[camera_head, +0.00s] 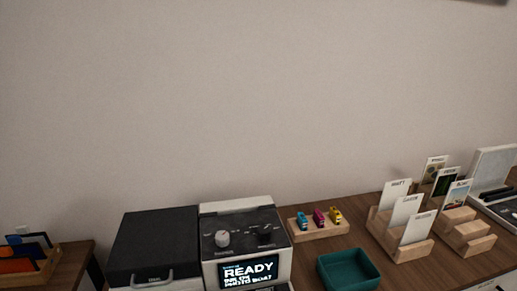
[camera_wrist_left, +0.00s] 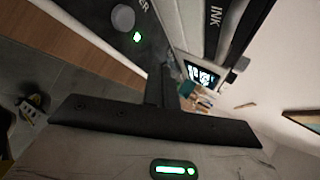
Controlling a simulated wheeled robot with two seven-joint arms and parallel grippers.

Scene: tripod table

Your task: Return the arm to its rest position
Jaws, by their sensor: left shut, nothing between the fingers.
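My left gripper (camera_wrist_left: 165,72) shows in the left wrist view, its dark fingers together with nothing between them. It points toward a gap beside a light machine panel lettered INK (camera_wrist_left: 213,18), and I cannot tell how close it is. Neither arm shows in the head view. My right gripper is in neither view.
In the head view a machine (camera_head: 240,226) with knobs and a READY screen stands beside a black-lidded box (camera_head: 153,243). To the right are a teal tray (camera_head: 349,287), a wooden block (camera_head: 318,234) with three small coloured items, and card holders (camera_head: 424,249). A wooden organiser (camera_head: 45,272) is at the far left.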

